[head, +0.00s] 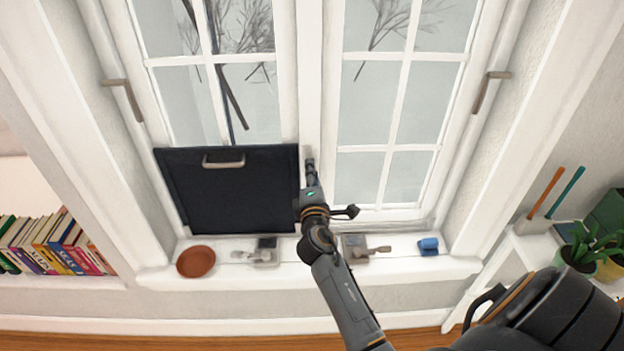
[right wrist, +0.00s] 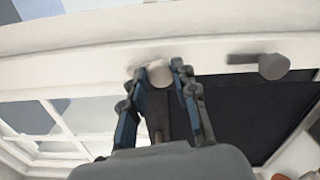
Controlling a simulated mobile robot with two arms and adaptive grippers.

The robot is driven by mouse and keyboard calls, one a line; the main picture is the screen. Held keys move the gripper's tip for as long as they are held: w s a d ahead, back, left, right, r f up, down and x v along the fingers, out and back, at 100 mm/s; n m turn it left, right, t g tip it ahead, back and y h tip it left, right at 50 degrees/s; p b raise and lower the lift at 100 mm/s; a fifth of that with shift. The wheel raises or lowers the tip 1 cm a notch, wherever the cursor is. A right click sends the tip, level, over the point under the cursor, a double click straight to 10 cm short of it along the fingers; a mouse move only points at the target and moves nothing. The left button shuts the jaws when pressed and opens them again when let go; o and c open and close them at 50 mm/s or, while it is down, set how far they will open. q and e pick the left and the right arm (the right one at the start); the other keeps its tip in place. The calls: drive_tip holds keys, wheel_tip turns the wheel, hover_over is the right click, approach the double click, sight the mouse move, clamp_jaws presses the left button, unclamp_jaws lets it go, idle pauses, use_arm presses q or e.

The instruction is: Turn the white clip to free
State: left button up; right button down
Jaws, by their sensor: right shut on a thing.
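The white clip (right wrist: 160,73) shows in the right wrist view as a pale rounded piece on a white frame, between my right fingertips. My right gripper (right wrist: 163,75) is shut on it. In the head view my right gripper (head: 310,168) is at the white window post, just beside the upper right edge of a dark panel (head: 228,195). There its fingers cover the clip, so its turn angle is hard to tell. My left gripper is not in view.
The panel has a pale handle (head: 223,163). Grey fittings (head: 265,252) (head: 362,248), a terracotta dish (head: 196,261) and a blue item (head: 428,246) sit on the sill. Books (head: 55,245) stand at left, plants (head: 585,248) at right. A grey bar with a round end (right wrist: 268,66) is near the gripper.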

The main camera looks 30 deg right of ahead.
drive_tip(key=shift+f+m+b, duration=0.1)
drive_tip(key=shift+m+b, duration=0.45)
drive_tip(key=shift+m, duration=0.55)
drive_tip(key=c, duration=1)
unclamp_jaws()
drive_tip(key=shift+c, duration=0.2)
